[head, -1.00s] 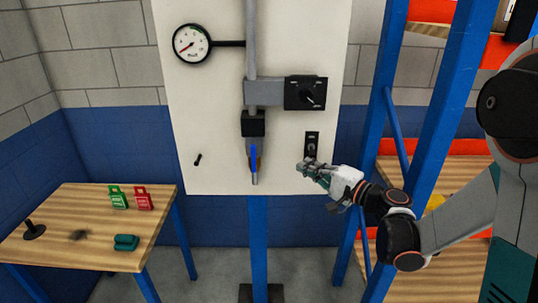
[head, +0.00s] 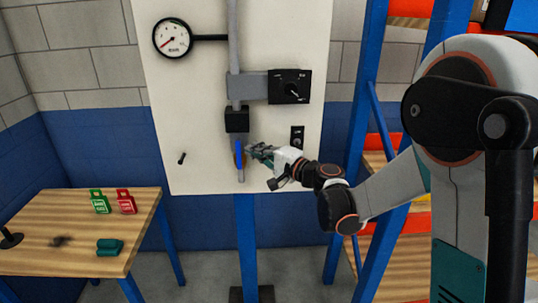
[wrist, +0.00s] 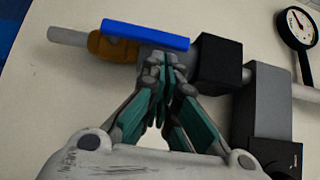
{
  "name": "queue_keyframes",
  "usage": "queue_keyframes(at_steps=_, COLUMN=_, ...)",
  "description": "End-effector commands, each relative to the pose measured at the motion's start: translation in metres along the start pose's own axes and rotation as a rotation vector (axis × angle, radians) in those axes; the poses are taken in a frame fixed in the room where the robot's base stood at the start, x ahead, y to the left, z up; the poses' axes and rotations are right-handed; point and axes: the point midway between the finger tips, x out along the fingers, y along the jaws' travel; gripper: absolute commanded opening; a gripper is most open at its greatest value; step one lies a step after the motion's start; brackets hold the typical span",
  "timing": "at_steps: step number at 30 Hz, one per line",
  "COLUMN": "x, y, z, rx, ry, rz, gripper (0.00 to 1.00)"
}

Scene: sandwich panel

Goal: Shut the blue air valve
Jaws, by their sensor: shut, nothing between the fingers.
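The blue valve lever (head: 239,155) hangs along the vertical pipe on the white panel, below a black block. In the wrist view the blue lever (wrist: 146,35) lies parallel to the pipe beside an orange-brown valve body (wrist: 112,46). My gripper (head: 252,151) is shut and empty just right of the lever. In the wrist view my gripper's fingertips (wrist: 166,62) come together close to the lever's end near the black block. I cannot tell whether they touch the lever.
A gauge (head: 173,38) and a black rotary switch (head: 290,87) sit higher on the white panel (head: 190,110). A wooden table (head: 60,260) at left holds a green tag (head: 99,202), a red tag (head: 126,202) and a teal item (head: 109,247). Blue rack posts (head: 362,120) stand at right.

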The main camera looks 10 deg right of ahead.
Motion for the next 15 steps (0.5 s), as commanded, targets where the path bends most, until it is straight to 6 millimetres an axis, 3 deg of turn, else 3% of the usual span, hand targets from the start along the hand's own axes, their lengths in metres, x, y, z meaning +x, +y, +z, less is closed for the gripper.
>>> queue_keyframes(at_steps=15, x=0.0057, y=-0.0016, z=0.0056, rx=-0.006, ry=0.000, rz=0.006, gripper=0.00)
